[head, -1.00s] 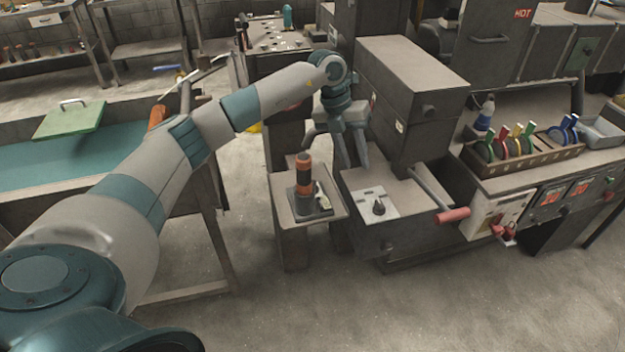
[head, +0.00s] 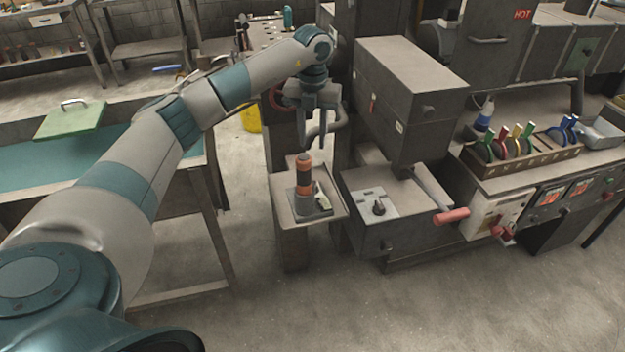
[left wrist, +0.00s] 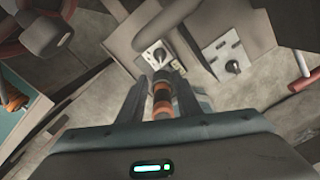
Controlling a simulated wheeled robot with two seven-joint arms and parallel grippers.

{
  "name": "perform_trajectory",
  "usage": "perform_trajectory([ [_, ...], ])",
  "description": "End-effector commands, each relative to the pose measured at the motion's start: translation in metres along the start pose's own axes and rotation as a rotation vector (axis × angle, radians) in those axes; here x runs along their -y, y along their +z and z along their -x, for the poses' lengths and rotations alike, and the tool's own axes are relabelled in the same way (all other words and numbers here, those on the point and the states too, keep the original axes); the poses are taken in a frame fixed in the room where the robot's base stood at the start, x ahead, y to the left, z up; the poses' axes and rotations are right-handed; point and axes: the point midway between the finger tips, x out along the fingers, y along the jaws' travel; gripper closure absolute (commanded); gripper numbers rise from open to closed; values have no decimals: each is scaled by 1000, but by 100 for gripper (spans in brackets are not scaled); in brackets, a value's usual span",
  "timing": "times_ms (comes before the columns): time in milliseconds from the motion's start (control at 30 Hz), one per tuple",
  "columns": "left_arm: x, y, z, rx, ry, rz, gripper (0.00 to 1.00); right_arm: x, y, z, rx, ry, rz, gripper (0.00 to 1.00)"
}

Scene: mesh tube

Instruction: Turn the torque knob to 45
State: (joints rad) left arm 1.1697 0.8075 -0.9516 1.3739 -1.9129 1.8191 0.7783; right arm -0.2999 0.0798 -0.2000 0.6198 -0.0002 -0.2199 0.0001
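An upright black-and-orange cylinder (head: 304,178) stands on a small side stand (head: 288,228). Beside it is a small pale plate with a dark control (head: 323,202). A black knob (head: 378,207) sits on a pale plate on the neighbouring machine; it also shows in the left wrist view (left wrist: 232,67). I cannot tell which one is the torque knob or read any scale. My left gripper (head: 312,143) is open just above the cylinder. In the left wrist view the cylinder (left wrist: 162,98) appears between the spread fingers, with no visible grip. My right gripper is out of view.
A tall grey machine housing (head: 405,95) stands close right of my left gripper. A red-handled lever (head: 451,215) projects from the machine. A rack of coloured rings (head: 520,150) is farther right. The floor in front is clear.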

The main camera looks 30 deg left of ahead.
Motion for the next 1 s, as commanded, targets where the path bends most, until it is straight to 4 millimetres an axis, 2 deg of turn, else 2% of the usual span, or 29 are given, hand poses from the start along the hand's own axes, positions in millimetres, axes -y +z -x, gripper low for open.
perform_trajectory([
  [267,0,-2,-40,-5,2,1,69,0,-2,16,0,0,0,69],
  [700,0,-2,-119,-5,-1,1,69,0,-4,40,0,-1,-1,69],
  [1000,0,-1,-153,-2,-1,1,69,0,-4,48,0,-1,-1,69],
])
